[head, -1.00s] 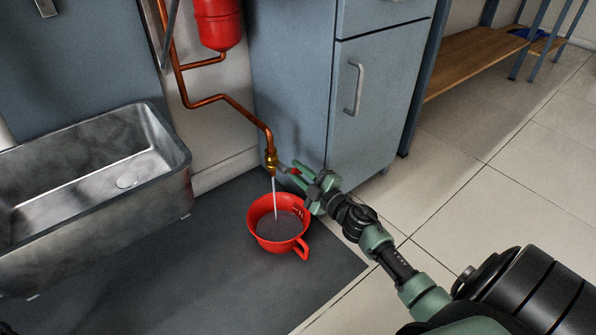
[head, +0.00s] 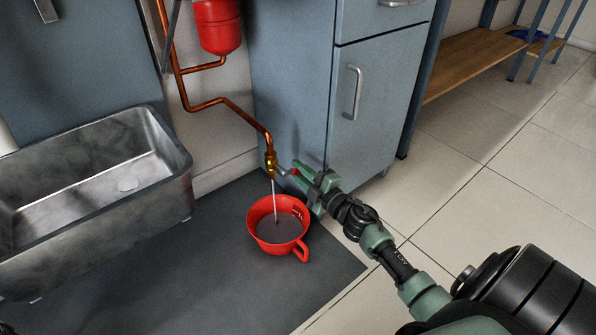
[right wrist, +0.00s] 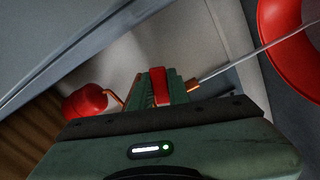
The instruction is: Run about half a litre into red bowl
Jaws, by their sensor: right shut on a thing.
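The red bowl (head: 263,245), a handled vessel with marks on its inner wall, stands upright on the dark mat with greyish water inside, below its rim. A brass tap (head: 270,160) at the end of a copper pipe is above it, and a thin stream falls from it into the bowl. My right gripper (head: 298,175) is shut on the tap's red-tipped lever (head: 283,171), right of the tap. The right wrist view shows the red lever grip (right wrist: 158,86) between the fingers, and part of the bowl (right wrist: 285,45). My left gripper is out of view.
A metal sink (head: 90,190) stands at the left. A blue-grey cabinet (head: 375,110) is behind the gripper, and a red tank (head: 217,28) hangs above. The dark mat (head: 200,270) is clear in front of the bowl; tiled floor lies to the right.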

